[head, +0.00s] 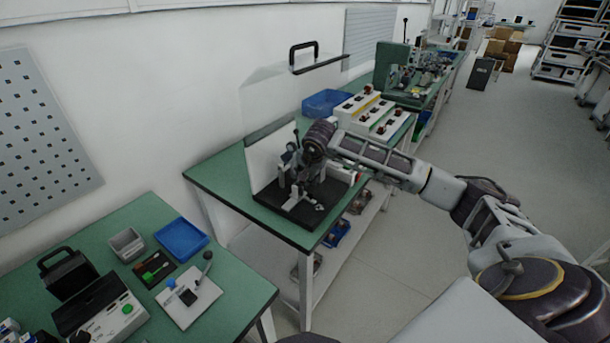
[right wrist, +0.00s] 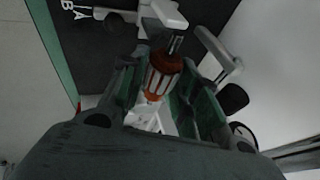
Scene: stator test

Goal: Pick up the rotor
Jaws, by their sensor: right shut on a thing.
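The rotor (right wrist: 160,78), a red-orange cylinder with pale slots and a thin metal shaft, shows in the right wrist view between the fingers of my right gripper (right wrist: 158,68). The gripper is shut on it. In the head view my right gripper (head: 308,184) points down at the test fixture (head: 287,206) on the middle green table, and the rotor cannot be made out there. The shaft end lies close to light grey fixture parts (right wrist: 165,14); I cannot tell whether it touches them. My left gripper is not in view.
A white switch box (head: 374,115) and a blue bin (head: 325,102) are farther back on the table. The near green table (head: 235,288) holds a blue tray (head: 181,239), a white plate (head: 189,296) and a tester box (head: 103,312).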

